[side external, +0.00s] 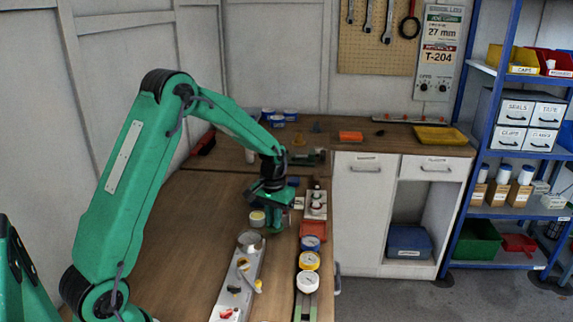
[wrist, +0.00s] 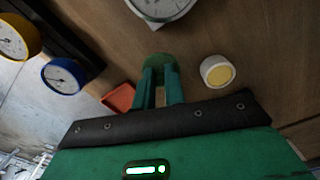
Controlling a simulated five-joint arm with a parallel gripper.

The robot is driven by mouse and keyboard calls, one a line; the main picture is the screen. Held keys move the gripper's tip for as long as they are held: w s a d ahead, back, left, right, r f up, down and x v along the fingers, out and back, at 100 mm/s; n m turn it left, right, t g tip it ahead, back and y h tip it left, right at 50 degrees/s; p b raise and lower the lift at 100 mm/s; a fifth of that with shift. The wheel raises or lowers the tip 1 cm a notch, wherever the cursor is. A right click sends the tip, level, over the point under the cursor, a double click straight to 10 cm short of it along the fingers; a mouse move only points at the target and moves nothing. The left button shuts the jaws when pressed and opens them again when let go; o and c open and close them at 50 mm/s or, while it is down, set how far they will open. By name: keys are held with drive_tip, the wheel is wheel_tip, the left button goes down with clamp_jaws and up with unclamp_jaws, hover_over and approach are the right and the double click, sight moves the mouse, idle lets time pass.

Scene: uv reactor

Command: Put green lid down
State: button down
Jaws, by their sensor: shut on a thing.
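My gripper (wrist: 160,88) is shut on the green lid (wrist: 157,60), whose rounded edge shows at the fingertips in the wrist view. In the side external view my gripper (side external: 275,222) is low over the wooden bench, and the lid is hard to tell from the green fingers. I cannot tell whether the lid touches the bench. A small white jar with a yellow top (side external: 257,218) stands just left of my gripper; it also shows in the wrist view (wrist: 216,72), apart from the fingers.
A grey rail (side external: 233,291) with a round metal-rimmed piece (side external: 250,238) lies in front. Blue (side external: 310,242), yellow (side external: 309,260) and white (side external: 308,282) gauges line the right edge, with a red block (side external: 313,230) behind them. The bench left of the jar is clear.

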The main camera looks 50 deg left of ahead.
sight(274, 230)
drive_tip(key=shift+f, duration=1.95)
drive_tip(key=shift+f, duration=0.15)
drive_tip(key=c, duration=1.5)
unclamp_jaws()
drive_tip(key=shift+o, duration=0.2)
wheel_tip(274, 230, up, 12)
drive_tip(key=shift+r, duration=0.15)
